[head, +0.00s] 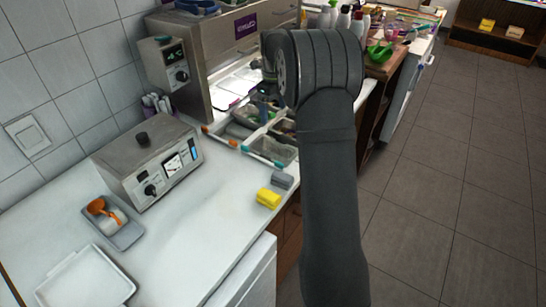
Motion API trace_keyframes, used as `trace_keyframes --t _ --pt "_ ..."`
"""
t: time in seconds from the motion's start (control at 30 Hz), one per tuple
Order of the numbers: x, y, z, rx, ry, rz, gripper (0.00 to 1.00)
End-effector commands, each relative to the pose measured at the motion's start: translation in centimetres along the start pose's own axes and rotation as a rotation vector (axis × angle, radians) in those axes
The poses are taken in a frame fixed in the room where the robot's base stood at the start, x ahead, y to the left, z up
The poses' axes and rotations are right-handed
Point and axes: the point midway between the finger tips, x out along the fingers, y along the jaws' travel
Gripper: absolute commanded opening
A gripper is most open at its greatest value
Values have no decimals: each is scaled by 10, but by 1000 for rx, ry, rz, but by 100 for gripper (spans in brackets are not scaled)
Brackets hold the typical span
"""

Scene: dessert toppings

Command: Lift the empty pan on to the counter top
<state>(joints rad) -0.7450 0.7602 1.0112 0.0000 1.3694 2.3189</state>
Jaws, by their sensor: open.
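In the head view a row of inset pans lies in the white counter (205,215), below the steel cabinet. The nearest grey pan (272,150) looks empty, though its inside is small and unclear. Another pan (240,130) behind it to the left holds darker contents. My gripper (267,98) is open, pointing down over the far part of the pan row, apart from the nearest pan. My dark arm hides part of the gripper and the right side of the row.
A yellow sponge (268,198) and a grey block (283,181) lie near the counter's front edge. A steel appliance with a dial (148,160) stands by the wall. A grey tray (126,236) and white lid (85,280) lie front left. The middle counter is clear.

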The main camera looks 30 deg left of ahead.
Motion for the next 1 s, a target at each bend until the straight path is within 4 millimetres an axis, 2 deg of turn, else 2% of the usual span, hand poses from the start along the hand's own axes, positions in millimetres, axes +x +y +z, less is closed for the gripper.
trace_keyframes --t 0.4,0.53,0.77,1.0 --pt "88 1 -1 -3 3 3 83" --pt "105 1 0 -3 2 2 83" --pt "117 1 0 -3 2 2 83" --pt "151 0 2 -4 2 3 83"
